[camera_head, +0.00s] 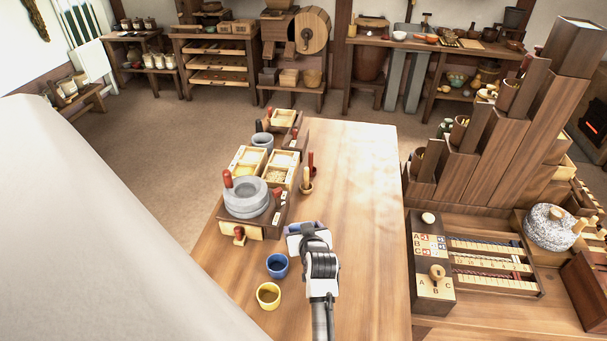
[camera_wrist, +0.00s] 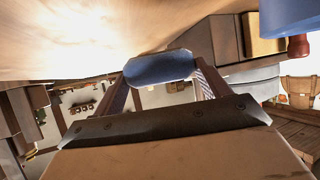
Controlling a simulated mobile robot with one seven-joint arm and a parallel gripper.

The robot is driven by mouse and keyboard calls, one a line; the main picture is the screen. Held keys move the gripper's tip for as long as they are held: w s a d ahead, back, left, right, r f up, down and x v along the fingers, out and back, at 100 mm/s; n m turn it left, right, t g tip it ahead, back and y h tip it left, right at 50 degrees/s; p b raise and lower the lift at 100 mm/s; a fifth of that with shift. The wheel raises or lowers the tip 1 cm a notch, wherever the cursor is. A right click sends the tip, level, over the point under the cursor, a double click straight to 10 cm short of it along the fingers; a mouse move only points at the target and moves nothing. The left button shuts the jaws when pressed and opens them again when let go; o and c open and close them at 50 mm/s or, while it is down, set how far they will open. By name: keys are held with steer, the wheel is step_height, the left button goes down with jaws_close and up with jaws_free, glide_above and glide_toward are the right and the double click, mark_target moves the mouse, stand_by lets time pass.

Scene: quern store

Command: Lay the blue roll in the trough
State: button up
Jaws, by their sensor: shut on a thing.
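The blue roll (camera_wrist: 158,68) is held crosswise between the two fingers of my gripper (camera_wrist: 160,72) in the wrist view. In the head view my gripper (camera_head: 300,232) is over the wooden table, just right of the stone hand mill; the roll is mostly hidden by the gripper there. I cannot tell for sure which thing is the trough.
A grey stone hand mill (camera_head: 246,200) with a red handle stands on a wooden base. A blue cup (camera_head: 277,265) and a yellow cup (camera_head: 268,296) stand near my arm. A stepped wooden rack (camera_head: 500,140) rises at right. The table's right half (camera_head: 370,200) is clear.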

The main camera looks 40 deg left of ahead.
step_height(320, 180, down, 3)
steer(key=shift+w+a+f+b, duration=0.1)
steer(key=shift+b, duration=0.8)
steer(key=shift+r, duration=0.2)
steer(key=o, duration=0.5)
steer(key=shift+f, duration=0.25)
steer(key=shift+o, duration=0.8)
steer(key=shift+r, duration=0.1)
